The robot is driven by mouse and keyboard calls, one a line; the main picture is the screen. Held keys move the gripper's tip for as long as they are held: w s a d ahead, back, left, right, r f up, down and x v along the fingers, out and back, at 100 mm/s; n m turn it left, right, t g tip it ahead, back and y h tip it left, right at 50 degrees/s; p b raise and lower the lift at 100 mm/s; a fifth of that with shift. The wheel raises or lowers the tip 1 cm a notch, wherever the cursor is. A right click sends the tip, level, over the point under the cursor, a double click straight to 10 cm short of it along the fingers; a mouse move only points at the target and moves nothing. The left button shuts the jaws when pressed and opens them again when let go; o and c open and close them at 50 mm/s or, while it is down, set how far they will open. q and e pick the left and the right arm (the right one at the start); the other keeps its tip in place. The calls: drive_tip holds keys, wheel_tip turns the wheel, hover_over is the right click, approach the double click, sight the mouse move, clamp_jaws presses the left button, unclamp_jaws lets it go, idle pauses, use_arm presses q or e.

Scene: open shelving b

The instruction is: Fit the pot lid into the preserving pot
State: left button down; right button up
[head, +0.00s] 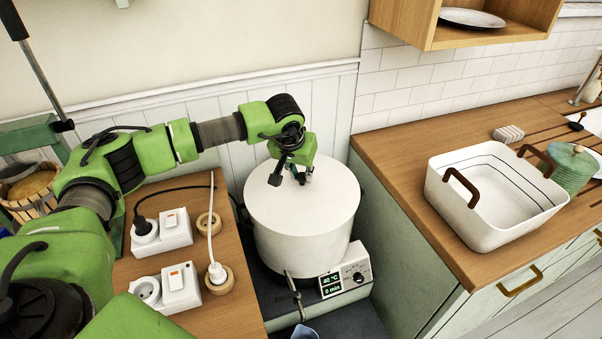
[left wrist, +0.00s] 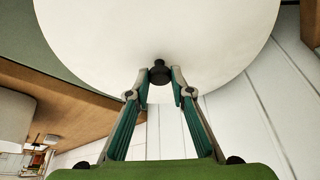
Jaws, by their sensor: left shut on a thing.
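The white preserving pot (head: 300,248) stands in the gap between two wooden counters, with a tap low on its front. The white round pot lid (head: 328,200) is at the top of the pot, roughly level and lined up with it. I cannot tell whether it sits fully inside the rim. My left gripper (head: 302,175) is over the lid and shut on its dark knob. In the left wrist view the fingers (left wrist: 160,90) are on either side of the knob (left wrist: 159,71), in front of the pale lid (left wrist: 100,35). My right gripper is not in view.
A control box (head: 345,279) reads 40 °C and 0 min. Sockets (head: 172,285) and cables are on the left counter (head: 235,290). A wooden wall shelf (head: 420,25) hangs above.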

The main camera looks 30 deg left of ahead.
use_arm(q)
drive_tip(key=shift+r, duration=0.15)
drive_tip(key=c, duration=1.7)
unclamp_jaws()
drive_tip(key=o, duration=0.5)
drive_tip(key=shift+o, duration=0.2)
drive_tip(key=shift+r+p, duration=2.25)
drive_tip(key=shift+r, duration=1.7)
